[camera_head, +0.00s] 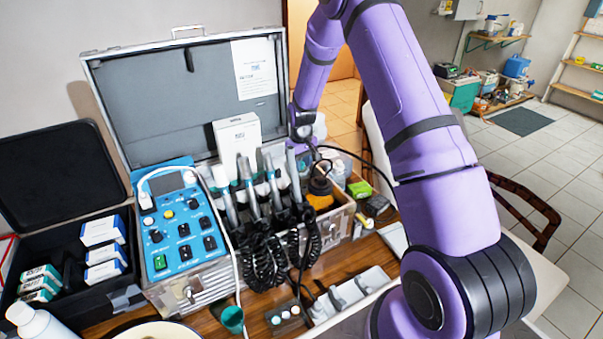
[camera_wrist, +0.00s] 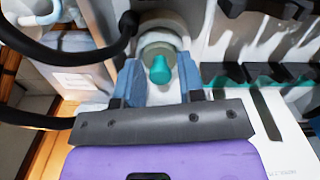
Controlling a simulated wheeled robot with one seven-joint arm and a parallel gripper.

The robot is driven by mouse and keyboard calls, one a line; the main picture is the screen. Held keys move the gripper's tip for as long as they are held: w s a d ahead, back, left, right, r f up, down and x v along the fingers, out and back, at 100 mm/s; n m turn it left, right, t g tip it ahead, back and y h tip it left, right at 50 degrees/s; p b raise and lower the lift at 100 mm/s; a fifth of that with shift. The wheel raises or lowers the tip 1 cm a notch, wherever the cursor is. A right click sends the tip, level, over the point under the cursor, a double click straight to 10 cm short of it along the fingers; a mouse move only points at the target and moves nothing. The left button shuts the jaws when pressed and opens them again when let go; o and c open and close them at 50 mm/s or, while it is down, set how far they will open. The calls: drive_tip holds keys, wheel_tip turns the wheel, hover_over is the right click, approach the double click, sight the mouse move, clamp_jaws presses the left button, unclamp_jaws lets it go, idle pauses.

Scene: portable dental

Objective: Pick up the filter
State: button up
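No part is clearly labelled as the filter. In the wrist view, a teal knob-like piece (camera_wrist: 161,70) sits in front of a pale round cylinder (camera_wrist: 160,28); this may be the filter, but I cannot be sure. My gripper (camera_wrist: 159,82) has its two blue-grey fingers apart, one on each side of the teal piece. I cannot tell whether they touch it or the cylinder. In the head view, my purple arm reaches behind the upright handpieces (camera_head: 268,185) at the right side of the open case (camera_head: 165,90), and my fingers are hidden there.
A blue control panel (camera_head: 180,225) and coiled black hoses (camera_head: 262,262) stand in front. A white box (camera_head: 238,138) is behind the handpieces. A black hose (camera_wrist: 62,60) loops close to my gripper. A black case (camera_head: 55,180) with small boxes is at left.

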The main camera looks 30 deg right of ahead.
clamp_jaws()
drive_tip(key=shift+r, duration=0.1)
